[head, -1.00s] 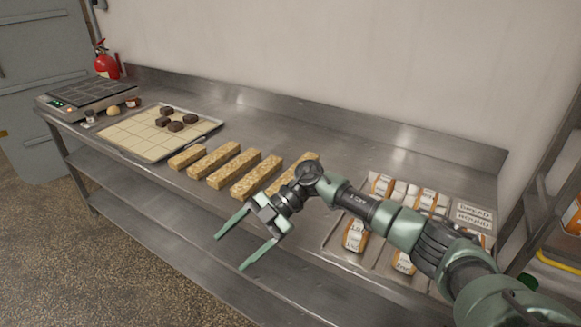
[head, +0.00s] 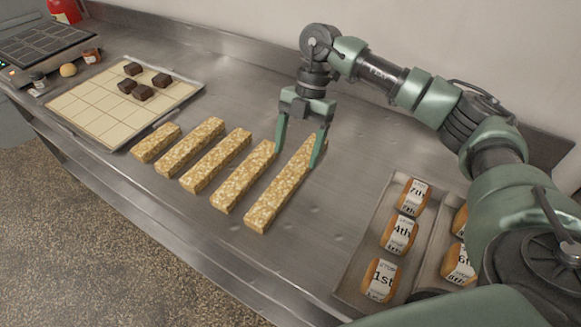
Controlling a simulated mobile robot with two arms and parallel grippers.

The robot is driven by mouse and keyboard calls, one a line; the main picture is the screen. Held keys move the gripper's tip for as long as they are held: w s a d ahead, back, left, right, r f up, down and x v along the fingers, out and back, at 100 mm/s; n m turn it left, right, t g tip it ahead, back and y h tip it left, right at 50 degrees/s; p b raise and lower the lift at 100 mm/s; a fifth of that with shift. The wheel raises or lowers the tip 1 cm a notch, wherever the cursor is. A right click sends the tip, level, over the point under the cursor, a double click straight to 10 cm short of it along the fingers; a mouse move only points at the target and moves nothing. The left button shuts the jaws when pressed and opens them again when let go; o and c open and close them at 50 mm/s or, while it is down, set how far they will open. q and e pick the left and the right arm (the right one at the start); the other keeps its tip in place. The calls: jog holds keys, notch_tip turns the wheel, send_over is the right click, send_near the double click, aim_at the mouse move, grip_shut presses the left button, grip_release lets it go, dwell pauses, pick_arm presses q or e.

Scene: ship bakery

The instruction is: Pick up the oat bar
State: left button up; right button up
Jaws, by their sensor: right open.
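Several oat bars lie in a row on the steel counter, side by side and slanting away from me. The rightmost oat bar (head: 277,197) is the longest, and the leftmost one (head: 157,143) is the shortest. Others between them are the second (head: 190,146), the third (head: 216,160) and the fourth (head: 244,176). My right gripper (head: 296,160) is open and points down, its fingers on either side of the far part of the rightmost bar. I cannot tell whether the fingertips touch it. My left gripper is not in view.
A gridded tray (head: 75,112) with several dark brown pieces (head: 143,92) stands on the left. A steel tray (head: 352,262) with labelled wrapped loaves (head: 400,235) stands on the right. The metal counter (head: 250,85) has clear room behind the bars. A wall closes the back.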

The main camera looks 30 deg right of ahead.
aim_at(291, 173)
jog(key=p+x, duration=0.1)
jog(key=x, duration=0.2)
jog(key=shift+s+a+f, duration=0.1)
jog(key=shift+s, duration=0.05)
jog(key=x, duration=0.2)
jog(key=shift+f, duration=0.45)
jog(key=shift+a, duration=0.1)
jog(key=c, duration=1.2)
grip_shut()
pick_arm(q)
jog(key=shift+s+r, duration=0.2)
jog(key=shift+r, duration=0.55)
